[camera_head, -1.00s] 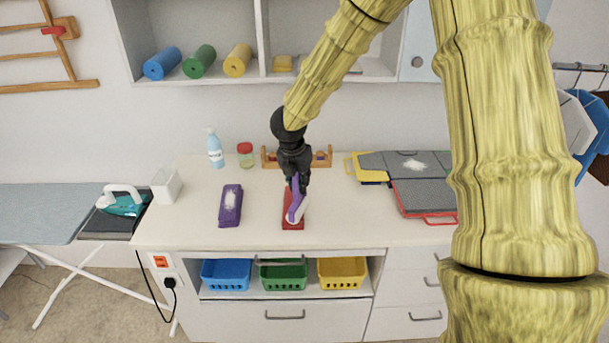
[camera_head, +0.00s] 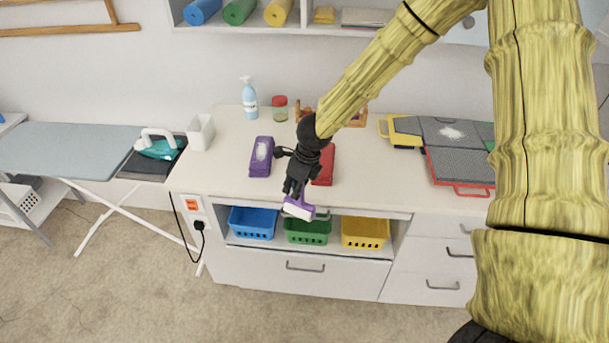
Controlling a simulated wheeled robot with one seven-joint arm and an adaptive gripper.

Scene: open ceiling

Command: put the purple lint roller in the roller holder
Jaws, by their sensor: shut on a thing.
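The purple lint roller (camera_head: 302,208), with a white roller head, is held by my gripper (camera_head: 297,192). It hangs in front of the counter's front edge, over the shelf with the baskets, with its white head pointing down. My black gripper is shut on its purple handle, and the fingers hide part of it. A white open box-like container (camera_head: 200,132), which looks like the roller holder, stands on the counter at the left. It is well left of my gripper and behind it. Whether anything is inside cannot be told.
An iron (camera_head: 158,146) is at the left.

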